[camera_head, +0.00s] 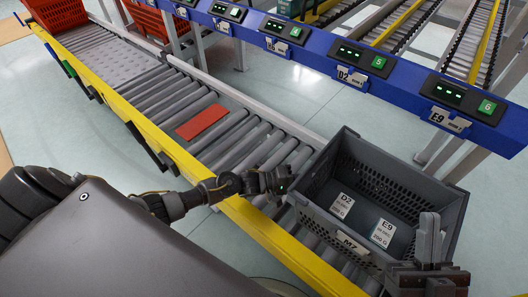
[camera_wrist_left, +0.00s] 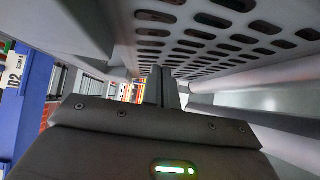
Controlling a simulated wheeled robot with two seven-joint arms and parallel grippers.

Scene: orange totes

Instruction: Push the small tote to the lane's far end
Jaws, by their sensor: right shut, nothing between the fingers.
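The small tote is a dark grey open crate (camera_head: 343,136) with perforated walls, marked M7, on the roller lane at the lower right of the head view. Two white cards marked D2 (camera_head: 342,205) and E9 (camera_head: 383,233) lie inside it. My left gripper (camera_head: 279,181) is at its left end wall, fingers together and empty. In the left wrist view the fingers (camera_wrist_left: 163,86) are close beside a perforated grey wall (camera_wrist_left: 215,35); contact cannot be told. My right gripper (camera_head: 431,232) is shut, upright, at the tote's near right corner, hiding part of it.
The roller lane (camera_head: 240,135) runs to the upper left between a yellow rail (camera_head: 190,165) and a grey rail. A red plate (camera_head: 202,122) lies among clear rollers. Orange totes (camera_head: 60,14) stand at the upper left. A blue beam (camera_head: 310,55) with labelled displays runs behind.

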